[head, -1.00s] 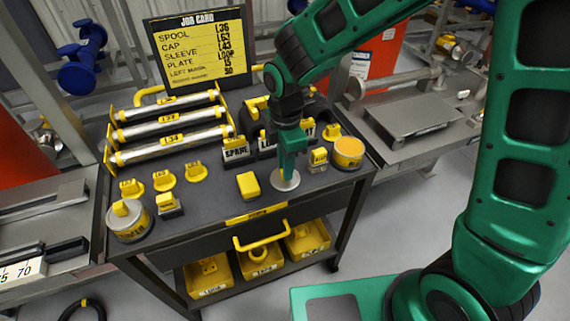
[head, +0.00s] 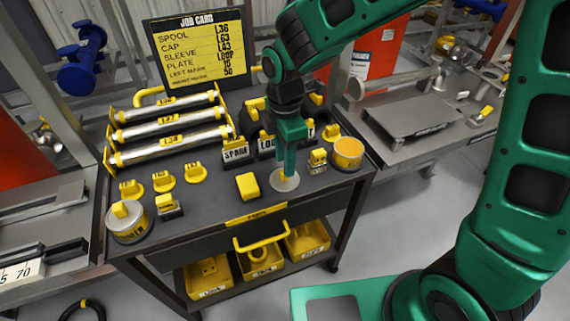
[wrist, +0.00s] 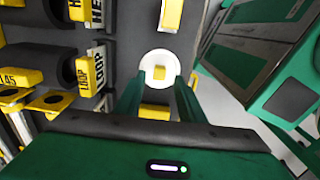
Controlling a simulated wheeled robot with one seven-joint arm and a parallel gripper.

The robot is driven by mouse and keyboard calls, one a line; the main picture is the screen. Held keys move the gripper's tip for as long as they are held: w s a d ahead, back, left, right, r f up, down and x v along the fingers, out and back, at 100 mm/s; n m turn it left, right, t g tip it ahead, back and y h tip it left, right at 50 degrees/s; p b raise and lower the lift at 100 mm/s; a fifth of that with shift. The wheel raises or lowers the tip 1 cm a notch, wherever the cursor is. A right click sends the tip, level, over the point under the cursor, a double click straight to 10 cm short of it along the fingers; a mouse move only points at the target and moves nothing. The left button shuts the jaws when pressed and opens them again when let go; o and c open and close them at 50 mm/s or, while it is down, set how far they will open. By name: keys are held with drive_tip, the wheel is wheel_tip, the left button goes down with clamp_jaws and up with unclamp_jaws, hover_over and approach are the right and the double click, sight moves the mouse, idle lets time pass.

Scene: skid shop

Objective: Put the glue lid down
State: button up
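The glue lid (head: 285,182) is a pale round disc with a small yellow knob. It appears to lie flat on the dark cart top near the front edge. In the wrist view the lid (wrist: 148,62) shows with its knob between my fingertips, with a gap on each side. My gripper (head: 288,172) points down over the lid; in the wrist view my gripper (wrist: 160,78) has its fingers apart. In the head view the fingers hide the knob. The open glue pot (head: 348,153), with an orange-yellow top, stands to the right.
A yellow block (head: 248,185) lies just left of the lid. A small labelled yellow-topped item (head: 318,158) stands to the right. Labelled holders (head: 236,150) line the back. A lidded pot (head: 128,220) stands at the front left. Bare cart top lies left of the block.

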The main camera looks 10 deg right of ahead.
wheel_tip(320, 180, up, 9)
idle(0.3)
drive_tip(key=s+d+r+m, duration=0.1)
drive_tip(key=s+d+m, duration=0.1)
drive_tip(key=d+m, duration=0.65)
drive_tip(key=s+d+r+m, duration=0.1)
drive_tip(key=s+d+m, duration=0.15)
drive_tip(key=d, duration=1.05)
drive_tip(key=s+d+f+m, duration=0.2)
drive_tip(key=s+d+m, duration=1.1)
drive_tip(key=s+m, duration=0.3)
drive_tip(key=shift+s+d+m, duration=0.2)
drive_tip(key=shift+d+m, duration=0.1)
drive_tip(key=shift+d, duration=0.1)
